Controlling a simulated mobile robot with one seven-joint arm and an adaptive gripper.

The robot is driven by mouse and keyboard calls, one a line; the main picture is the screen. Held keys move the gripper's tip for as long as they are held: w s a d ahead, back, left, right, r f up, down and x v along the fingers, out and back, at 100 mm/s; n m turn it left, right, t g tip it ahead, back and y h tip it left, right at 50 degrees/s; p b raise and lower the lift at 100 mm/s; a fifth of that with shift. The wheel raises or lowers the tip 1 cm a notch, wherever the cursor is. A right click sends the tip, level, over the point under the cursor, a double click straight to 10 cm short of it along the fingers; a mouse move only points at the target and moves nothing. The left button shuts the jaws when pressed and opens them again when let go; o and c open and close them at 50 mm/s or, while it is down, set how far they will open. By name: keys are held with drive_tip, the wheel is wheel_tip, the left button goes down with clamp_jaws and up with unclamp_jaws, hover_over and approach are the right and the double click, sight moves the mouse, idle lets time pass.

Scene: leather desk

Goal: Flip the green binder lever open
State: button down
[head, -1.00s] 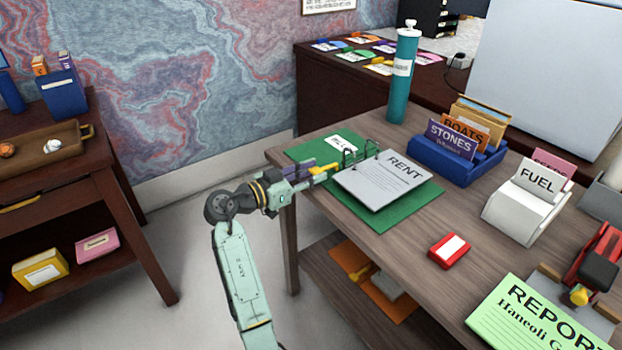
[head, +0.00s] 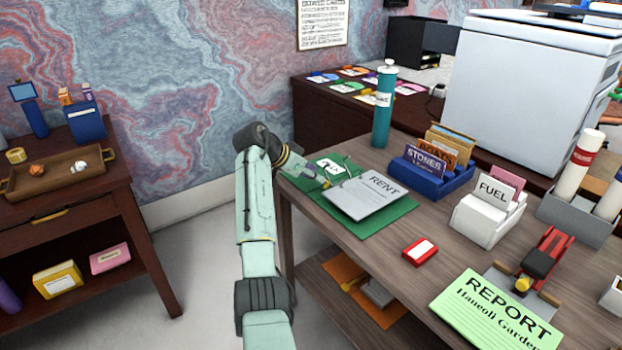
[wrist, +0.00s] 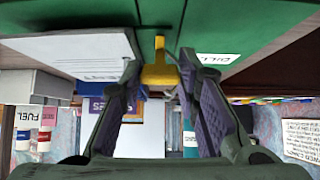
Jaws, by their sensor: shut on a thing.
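The green binder (head: 372,229) lies open on the wooden desk, with a white RENT sheet (head: 372,194) on its right side. The yellow lever (wrist: 160,73) stands between my fingertips in the wrist view, at the binder's middle strip. It shows small in the head view (head: 326,184), beside the left edge of the sheet. My gripper (wrist: 159,64) is shut on the lever, with a finger on either side of it. In the head view my gripper (head: 316,177) reaches over the binder's left part, and my arm hides some of that part. The binder's rings are hard to make out.
A teal bottle (head: 383,108) stands behind the binder. A blue card holder (head: 432,178), a white FUEL holder (head: 487,220) and a red box (head: 420,252) are to the right. Bare desk lies between the binder and the red box.

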drive_tip(key=shift+w+d+r+g+y+p, duration=0.45)
drive_tip(key=shift+y+p, duration=0.15)
drive_tip(key=shift+p, duration=0.15)
drive_tip(key=shift+f, duration=0.1)
drive_tip(key=c, duration=1.2)
unclamp_jaws()
drive_tip(key=v, duration=1.2)
